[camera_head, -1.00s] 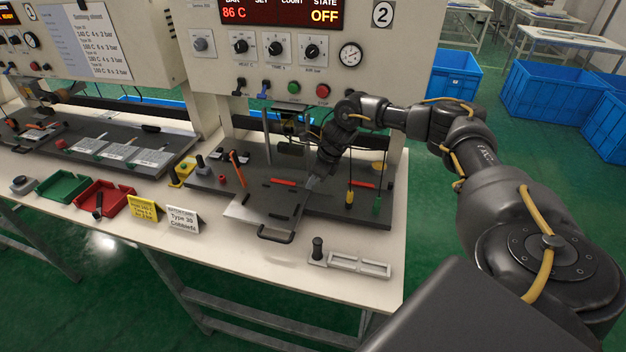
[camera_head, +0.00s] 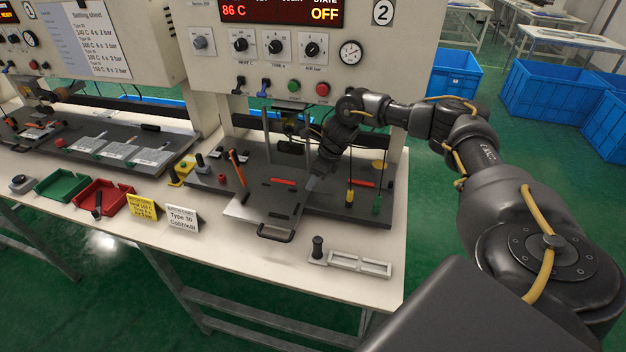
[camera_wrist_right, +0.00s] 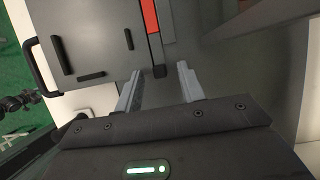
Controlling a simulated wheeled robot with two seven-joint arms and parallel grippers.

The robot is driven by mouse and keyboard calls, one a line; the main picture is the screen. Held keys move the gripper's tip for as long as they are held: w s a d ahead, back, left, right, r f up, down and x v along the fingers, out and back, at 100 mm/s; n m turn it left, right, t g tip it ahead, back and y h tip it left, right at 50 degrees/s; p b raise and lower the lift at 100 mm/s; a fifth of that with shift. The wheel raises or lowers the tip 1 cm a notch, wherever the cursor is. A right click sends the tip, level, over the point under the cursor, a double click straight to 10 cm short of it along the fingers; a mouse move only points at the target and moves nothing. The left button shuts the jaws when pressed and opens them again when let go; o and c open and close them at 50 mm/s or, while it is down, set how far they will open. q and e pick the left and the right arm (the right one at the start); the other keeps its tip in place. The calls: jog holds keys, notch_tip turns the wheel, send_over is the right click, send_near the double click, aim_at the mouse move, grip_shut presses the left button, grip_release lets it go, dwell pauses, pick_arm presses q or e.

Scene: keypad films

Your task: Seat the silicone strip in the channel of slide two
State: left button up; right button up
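The slide is a light metal plate (camera_head: 243,211) with a black front handle, pulled out at station 2. In the right wrist view its dark top (camera_wrist_right: 90,35) carries black bars. A red-orange strip (camera_head: 283,182) lies along its back edge; it also shows in the right wrist view (camera_wrist_right: 151,18), ending in a dark piece. I cannot tell whether this is the silicone strip or whether it sits in a channel. My right gripper (camera_head: 310,185) is low over the bed by the strip's end. In the wrist view its fingers (camera_wrist_right: 159,72) are apart, with nothing visibly held. My left gripper is out of view.
A second red strip (camera_head: 363,183) lies further right on the dark bed. A pale tray (camera_head: 360,264) with a black knob stands front right. Red (camera_head: 108,197) and green bins and two cards stand left.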

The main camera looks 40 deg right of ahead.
jog(key=b+v, duration=0.1)
jog(key=v, duration=0.9)
jog(key=shift+b, duration=0.4)
